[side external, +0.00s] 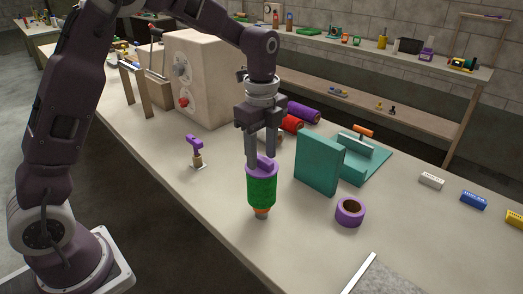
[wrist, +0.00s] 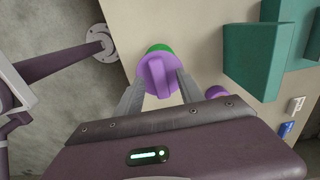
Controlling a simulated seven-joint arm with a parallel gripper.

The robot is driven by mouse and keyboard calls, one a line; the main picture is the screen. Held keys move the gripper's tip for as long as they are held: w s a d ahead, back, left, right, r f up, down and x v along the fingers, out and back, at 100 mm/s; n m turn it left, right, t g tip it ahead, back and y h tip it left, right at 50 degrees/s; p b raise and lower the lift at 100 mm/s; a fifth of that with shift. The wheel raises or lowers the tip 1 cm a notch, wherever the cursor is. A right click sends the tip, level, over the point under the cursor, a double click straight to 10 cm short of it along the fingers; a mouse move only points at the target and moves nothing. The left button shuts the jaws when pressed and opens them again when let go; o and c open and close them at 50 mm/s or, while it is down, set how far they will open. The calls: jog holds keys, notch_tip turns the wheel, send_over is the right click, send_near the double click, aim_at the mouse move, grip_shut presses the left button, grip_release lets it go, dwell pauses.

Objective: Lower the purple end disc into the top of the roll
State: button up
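The purple end disc (wrist: 158,78) has a raised bar across its top. In the side view the disc (side external: 262,169) rests at the top of the upright green roll (side external: 262,192), with its rim level on the roll; how deep it sits I cannot tell. The roll stands on a small orange base (side external: 261,211) on the bench. A green edge of the roll also shows past the disc in the wrist view (wrist: 159,48). My gripper (side external: 262,160) points straight down over the disc. Its fingers (wrist: 160,76) straddle the bar, with a slight gap appearing on each side.
A teal upright block (side external: 319,163) stands close on the right, with a purple ring (side external: 350,212) in front of it. A purple-topped stand (side external: 196,150) is to the left. Red and purple rolls (side external: 303,114) lie behind. The bench front left is clear.

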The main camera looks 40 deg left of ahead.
aim_at(260, 158)
jog(key=shift+r, duration=0.1)
notch_tip(260, 158, up, 6)
jog(key=shift+f, duration=0.1)
jog(key=shift+r, duration=0.55)
jog(key=shift+s+r, duration=0.15)
jog(key=s+r+n+t, duration=0.2)
jog(key=s+r+n, duration=0.2)
jog(key=s+r, duration=0.15)
jog(key=s+f+n+t, duration=0.1)
jog(key=s+n, duration=0.6)
jog(key=s, duration=0.3)
jog(key=s+f+n+t, duration=0.1)
jog(key=s+n+t, duration=0.1)
jog(key=s+n, duration=0.5)
jog(key=s, duration=0.3)
jog(key=shift+s+a+f+t, duration=0.15)
jog(key=shift+s+f+t, duration=0.15)
jog(key=shift+f, duration=0.1)
